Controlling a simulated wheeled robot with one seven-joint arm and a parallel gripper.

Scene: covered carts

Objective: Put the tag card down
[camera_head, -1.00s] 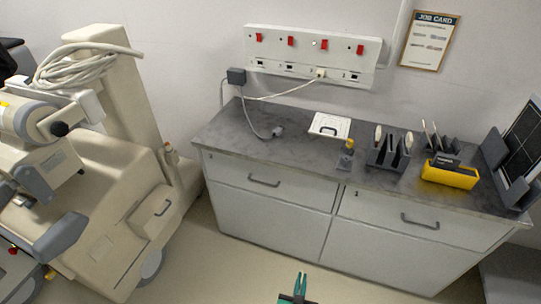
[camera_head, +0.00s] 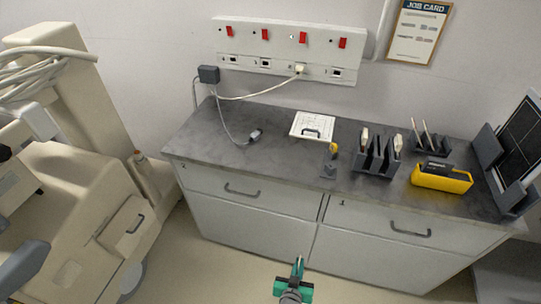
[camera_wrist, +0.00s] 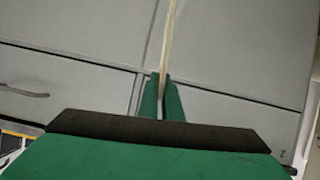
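My gripper (camera_head: 297,270) hangs low in front of the bench's drawer fronts, at the bottom of the head view. In the wrist view its green fingers (camera_wrist: 162,100) are closed around a thin, pale strip, which looks like the tag card (camera_wrist: 168,45) seen edge-on. The card points up and away from the fingers; its face cannot be seen. The grey bench top (camera_head: 270,158) is beyond and above the gripper, and the card is clear of it.
On the bench stand a white plate with a handle (camera_head: 301,121), a small yellow-topped piece (camera_head: 329,170), dark racks (camera_head: 376,160), a yellow box (camera_head: 441,179) and a dark panel stand (camera_head: 510,185). A cable plug (camera_head: 255,135) lies at left. The front middle top is bare.

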